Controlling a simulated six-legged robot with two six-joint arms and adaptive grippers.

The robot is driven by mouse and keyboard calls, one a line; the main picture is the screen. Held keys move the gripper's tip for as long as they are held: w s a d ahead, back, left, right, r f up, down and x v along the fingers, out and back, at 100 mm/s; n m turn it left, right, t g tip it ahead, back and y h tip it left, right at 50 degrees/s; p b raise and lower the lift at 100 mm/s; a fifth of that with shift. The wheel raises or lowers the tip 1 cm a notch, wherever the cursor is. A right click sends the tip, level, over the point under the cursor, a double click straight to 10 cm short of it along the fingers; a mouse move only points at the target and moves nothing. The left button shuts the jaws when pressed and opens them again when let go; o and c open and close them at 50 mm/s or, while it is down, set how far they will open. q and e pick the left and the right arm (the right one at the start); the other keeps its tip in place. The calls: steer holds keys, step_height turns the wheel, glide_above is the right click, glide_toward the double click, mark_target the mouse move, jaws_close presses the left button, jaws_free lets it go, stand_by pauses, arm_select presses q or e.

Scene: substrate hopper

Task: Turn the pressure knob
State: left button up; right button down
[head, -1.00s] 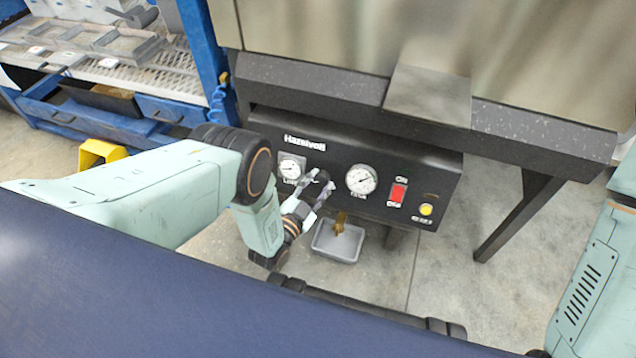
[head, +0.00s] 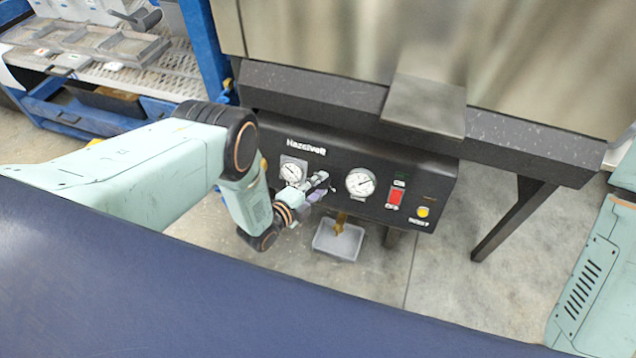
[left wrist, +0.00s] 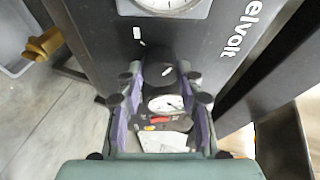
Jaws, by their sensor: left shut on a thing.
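The black pressure knob (left wrist: 161,73) sits on the front of the black control panel (head: 420,172), between two round dials. In the head view my left gripper (head: 322,184) is at the knob and mostly hides it. In the left wrist view its two fingers stand on either side of the knob, shut on it. The left dial (head: 292,171) and right dial (head: 360,183) face me; their needles are too small to read surely. My right gripper is out of view.
A red switch (head: 396,197) and a yellow button (head: 422,212) are at the panel's right. A grey tray (head: 338,243) lies below a brass spout (head: 340,222). A metal plate (head: 425,104) juts out above the panel. A blue rack (head: 150,113) stands at the left.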

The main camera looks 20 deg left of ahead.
arm_select(q)
steer(key=m+g+p, duration=0.1)
steer(key=m, duration=0.2)
steer(key=m+y+p, duration=0.1)
steer(key=m, duration=0.2)
steer(key=shift+r+g+p, duration=0.2)
steer(key=shift+g+p, duration=0.15)
steer(key=shift+g, duration=0.05)
steer(key=shift+d+m+g+y+p, duration=0.1)
steer(key=shift+m+g+y+p, duration=0.45)
steer(key=shift+m, duration=1.35)
steer(key=o, duration=1.2)
steer(key=shift+c, duration=0.2)
steer(key=v, duration=1.2)
steer(key=shift+d+f, duration=0.1)
